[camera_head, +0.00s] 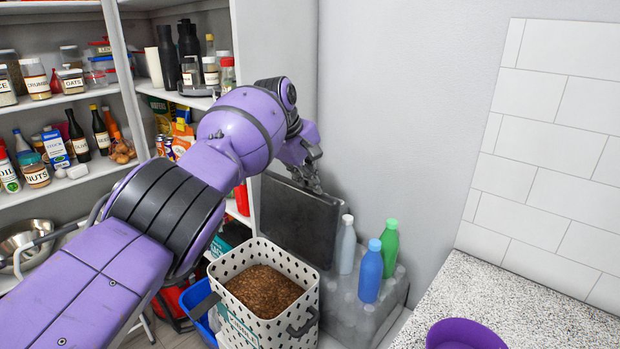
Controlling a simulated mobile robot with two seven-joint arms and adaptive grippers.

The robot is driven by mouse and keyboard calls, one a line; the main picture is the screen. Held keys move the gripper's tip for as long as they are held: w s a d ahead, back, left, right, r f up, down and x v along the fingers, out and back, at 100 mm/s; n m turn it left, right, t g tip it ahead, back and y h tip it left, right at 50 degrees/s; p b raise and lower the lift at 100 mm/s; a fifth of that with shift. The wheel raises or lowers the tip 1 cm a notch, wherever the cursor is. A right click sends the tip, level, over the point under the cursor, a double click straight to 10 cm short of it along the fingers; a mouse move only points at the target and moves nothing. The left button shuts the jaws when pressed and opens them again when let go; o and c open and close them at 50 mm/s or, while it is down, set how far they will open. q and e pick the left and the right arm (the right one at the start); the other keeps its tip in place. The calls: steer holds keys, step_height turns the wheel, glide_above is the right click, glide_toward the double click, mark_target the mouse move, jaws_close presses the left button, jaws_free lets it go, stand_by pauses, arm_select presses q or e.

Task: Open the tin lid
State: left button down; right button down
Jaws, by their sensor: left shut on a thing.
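The tin is a white perforated bin (258,322) with a label on its front, standing low in the middle. It is open at the top and brown kibble (263,288) shows inside. A dark grey flat lid (298,220) stands raised, nearly upright, behind the tin's opening. Its lower edge is partly hidden, so I cannot tell how it joins the tin. My left gripper (308,182) is at the lid's top edge and shut on it; the fingertips are small and partly hidden. My right gripper is not in view.
Grey, blue and green bottles (370,272) stand on a grey pack just right of the tin. A speckled counter (540,295) with a purple bowl (464,335) is at the lower right. Pantry shelves (75,98) full of jars and bottles line the left, behind my arm.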

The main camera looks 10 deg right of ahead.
arm_select(q)
steer(key=shift+w+d, duration=0.15)
steer(key=shift+d, duration=0.05)
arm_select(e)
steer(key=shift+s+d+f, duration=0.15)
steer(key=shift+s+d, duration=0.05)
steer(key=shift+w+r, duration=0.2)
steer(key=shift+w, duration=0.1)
arm_select(q)
steer(key=c, duration=1.9)
jaws_free()
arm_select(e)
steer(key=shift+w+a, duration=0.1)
arm_select(q)
steer(key=shift+r, duration=0.1)
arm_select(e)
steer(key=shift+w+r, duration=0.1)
arm_select(q)
steer(key=v, duration=1.1)
steer(key=shift+a+r, duration=0.2)
steer(key=shift+r, duration=0.15)
